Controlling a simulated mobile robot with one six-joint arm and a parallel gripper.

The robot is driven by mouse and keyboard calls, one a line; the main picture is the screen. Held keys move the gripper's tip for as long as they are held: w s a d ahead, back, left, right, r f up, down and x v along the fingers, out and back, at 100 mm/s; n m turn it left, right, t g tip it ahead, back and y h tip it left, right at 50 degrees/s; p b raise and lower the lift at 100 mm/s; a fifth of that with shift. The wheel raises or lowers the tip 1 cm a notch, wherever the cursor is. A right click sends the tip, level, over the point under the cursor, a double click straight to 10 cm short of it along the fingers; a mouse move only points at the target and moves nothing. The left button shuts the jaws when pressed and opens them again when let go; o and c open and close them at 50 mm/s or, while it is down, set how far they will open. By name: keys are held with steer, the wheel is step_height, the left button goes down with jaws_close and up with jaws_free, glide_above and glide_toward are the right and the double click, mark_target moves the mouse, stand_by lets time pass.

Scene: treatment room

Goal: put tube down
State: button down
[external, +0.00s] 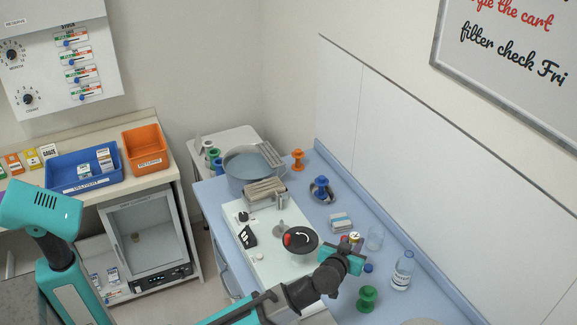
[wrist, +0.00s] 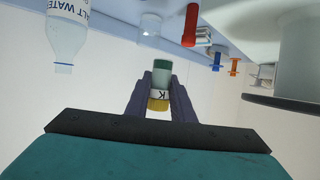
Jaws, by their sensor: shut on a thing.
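The tube (wrist: 159,80) is between my gripper's fingers (wrist: 160,98) in the wrist view. It has a green end, a pale middle with a white label reading "K", and a yellow end. The green end points away from the palm. In the external view my gripper (external: 342,254) is above the blue counter, right of the dark round dish (external: 300,240). A small yellow-topped piece by the fingers (external: 355,238) seems to be the tube. I cannot tell how high it is above the counter.
A salt water bottle (external: 402,272), a clear beaker (external: 375,238) and a green spool (external: 367,300) stand near my gripper. A blue spool (external: 321,187), an orange spool (external: 297,159) and a pan (external: 250,172) stand farther back. A red cylinder (wrist: 191,25) shows in the wrist view.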

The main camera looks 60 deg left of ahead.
steer(key=s+d+f+b, duration=0.1)
steer(key=d+f+b, duration=0.2)
steer(key=b, duration=0.6)
steer(key=shift+s+d+f+m+h, duration=0.15)
steer(key=shift+d+f+m+h, duration=0.2)
steer(key=shift+d, duration=0.4)
steer(key=shift+f, duration=0.1)
steer(key=shift+f+b, duration=0.6)
steer(key=shift+f, duration=1.35)
steer(key=shift+f+b, duration=0.45)
steer(key=shift+f, duration=1.55)
steer(key=shift+f, duration=0.25)
steer(key=shift+s+f, duration=0.1)
steer(key=shift+f, duration=0.2)
